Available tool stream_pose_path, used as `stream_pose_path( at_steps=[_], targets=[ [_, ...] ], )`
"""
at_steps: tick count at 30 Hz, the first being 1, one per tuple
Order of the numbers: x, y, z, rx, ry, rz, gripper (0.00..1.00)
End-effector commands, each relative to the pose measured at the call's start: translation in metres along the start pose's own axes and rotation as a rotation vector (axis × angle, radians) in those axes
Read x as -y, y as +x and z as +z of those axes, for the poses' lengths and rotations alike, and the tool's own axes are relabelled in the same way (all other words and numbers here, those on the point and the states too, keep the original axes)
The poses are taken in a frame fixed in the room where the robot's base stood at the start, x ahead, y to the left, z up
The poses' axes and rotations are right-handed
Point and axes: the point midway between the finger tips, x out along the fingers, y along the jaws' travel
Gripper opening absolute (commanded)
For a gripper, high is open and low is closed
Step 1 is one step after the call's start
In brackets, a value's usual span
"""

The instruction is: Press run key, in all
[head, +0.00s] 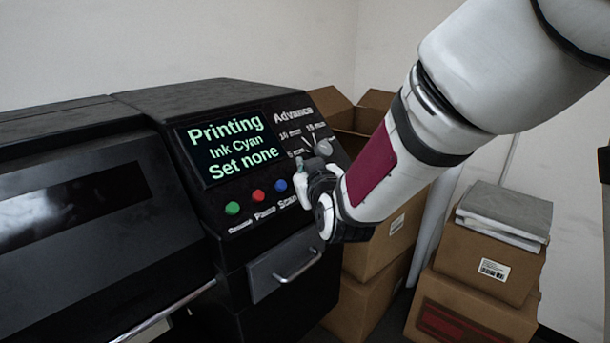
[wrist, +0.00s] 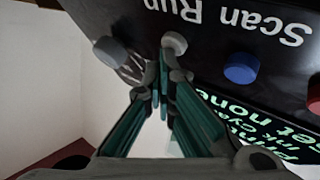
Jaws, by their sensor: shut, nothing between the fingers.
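The black printer's control panel shows in the head view, with a display (head: 232,146) reading "Printing", "Ink Cyan", "Set none". Below it sit a green key (head: 232,208), a red key (head: 258,196) and a blue key (head: 281,186). The pale grey run key (wrist: 174,42) shows in the wrist view below the upside-down "Run" label, beside the blue key (wrist: 241,68). My gripper (head: 307,172) is shut and empty at the panel's right side, hiding the run key in the head view. In the wrist view its fingertips (wrist: 162,75) overlap the run key's lower edge; I cannot tell whether they touch.
A grey Advance knob (head: 323,148) sits just above my gripper, and also shows in the wrist view (wrist: 110,51). A drawer with a handle (head: 298,268) lies below the panel. Cardboard boxes (head: 487,262) stand at the right.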

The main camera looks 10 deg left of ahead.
Motion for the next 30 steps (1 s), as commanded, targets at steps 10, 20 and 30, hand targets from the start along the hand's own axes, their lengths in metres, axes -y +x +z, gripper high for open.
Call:
stream_pose_path(
  at_steps=[10,20,30],
  targets=[
    [-0.006,-0.01,-0.006,0.002,-0.001,-0.001,0.0],
    [-0.009,-0.012,-0.008,0.001,0.0,0.0,0.0],
    [-0.016,-0.022,-0.016,0.0,0.0,0.001,0.0]
  ],
)
